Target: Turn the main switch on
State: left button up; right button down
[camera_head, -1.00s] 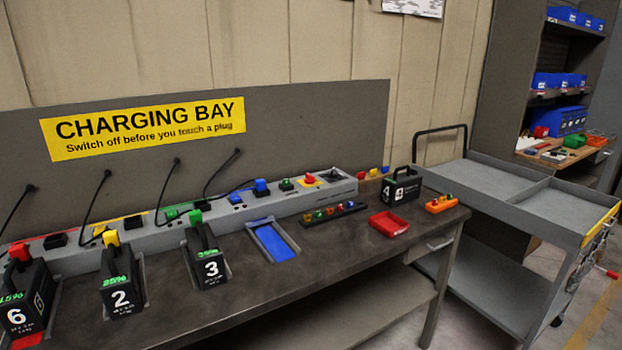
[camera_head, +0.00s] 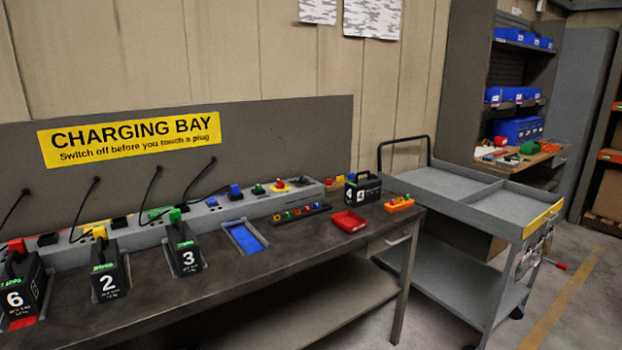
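A red knob on a yellow plate (camera_head: 279,186), which looks like the main switch, sits near the right end of the long grey charging rail (camera_head: 150,233). It is small, and its on or off position cannot be told. A green button or plug (camera_head: 258,189) is to its left and a dark panel (camera_head: 300,181) to its right. The yellow sign (camera_head: 130,138) reads "CHARGING BAY, Switch off before you touch a plug". Neither of my grippers is in view.
Black batteries 6 (camera_head: 24,288), 2 (camera_head: 108,272) and 3 (camera_head: 184,250) stand along the bench (camera_head: 250,290). A blue-floored bay (camera_head: 245,238), a rack of coloured pieces (camera_head: 301,213), a red tray (camera_head: 348,222) and another battery (camera_head: 362,192) are farther right. A grey cart (camera_head: 470,195) stands beside the bench.

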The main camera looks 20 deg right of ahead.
aim_at(281, 185)
jog(key=z, duration=0.8)
jog(key=i, duration=0.7)
jog(key=z, duration=0.9)
jog(key=i, duration=1.15)
jog(key=u, duration=0.35)
